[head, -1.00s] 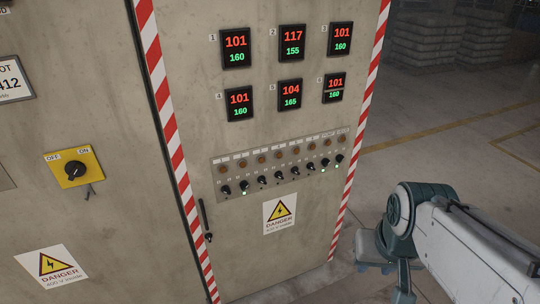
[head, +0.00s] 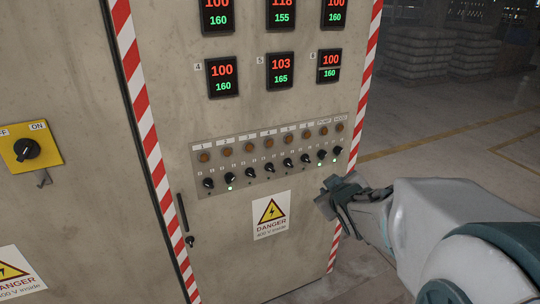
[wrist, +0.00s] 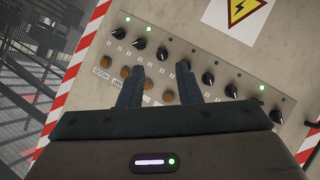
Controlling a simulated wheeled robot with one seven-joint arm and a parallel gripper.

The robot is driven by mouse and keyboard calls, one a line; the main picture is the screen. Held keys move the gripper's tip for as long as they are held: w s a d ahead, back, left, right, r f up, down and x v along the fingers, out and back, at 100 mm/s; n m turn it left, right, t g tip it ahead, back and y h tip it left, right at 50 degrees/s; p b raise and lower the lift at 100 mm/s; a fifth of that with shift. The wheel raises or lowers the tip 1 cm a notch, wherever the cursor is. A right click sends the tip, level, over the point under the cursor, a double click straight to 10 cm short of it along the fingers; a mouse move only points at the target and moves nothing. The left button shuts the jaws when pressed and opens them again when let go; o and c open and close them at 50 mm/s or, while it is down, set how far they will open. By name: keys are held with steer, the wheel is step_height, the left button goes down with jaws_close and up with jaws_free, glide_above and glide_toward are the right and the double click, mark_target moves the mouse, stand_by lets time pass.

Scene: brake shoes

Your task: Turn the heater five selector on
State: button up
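The heater five selector (head: 287,163) is a small black knob, fifth from the left in the row on the cabinet's control panel (head: 262,190). No lit lamp shows by it. In the wrist view the panel appears upside down, and this selector (wrist: 187,65) is partly hidden by the right fingertip. My gripper (head: 335,198) is in front of the panel's lower right side in the head view. In the wrist view its two fingers (wrist: 160,66) are apart with nothing between them. I cannot tell whether a fingertip touches the panel.
Neighbouring black knobs sit close on both sides. Green lamps glow at selector two (head: 230,178) and the two rightmost knobs. Orange lamps (head: 269,147) line the row above. Temperature displays (head: 281,75) are higher up. A danger sign (head: 271,215) hangs below. Open floor lies right.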

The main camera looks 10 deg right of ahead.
mark_target(290, 165)
steer(key=w+a+f+n+t+y+b, duration=0.1)
steer(key=w+a+n+y+b, duration=0.1)
steer(key=w, duration=0.3)
steer(key=w+a+f+n+t+y+b, duration=0.2)
steer(key=w+b, duration=0.2)
steer(key=w, duration=0.2)
steer(key=w+a+f+n+t+y+b, duration=0.1)
steer(key=w+a+n+y+b, duration=0.1)
steer(key=w, duration=0.3)
steer(key=shift+w+a+f+t+y+b, duration=0.25)
steer(key=shift+a+f+b, duration=0.2)
steer(key=shift+b, duration=0.45)
jaws_close()
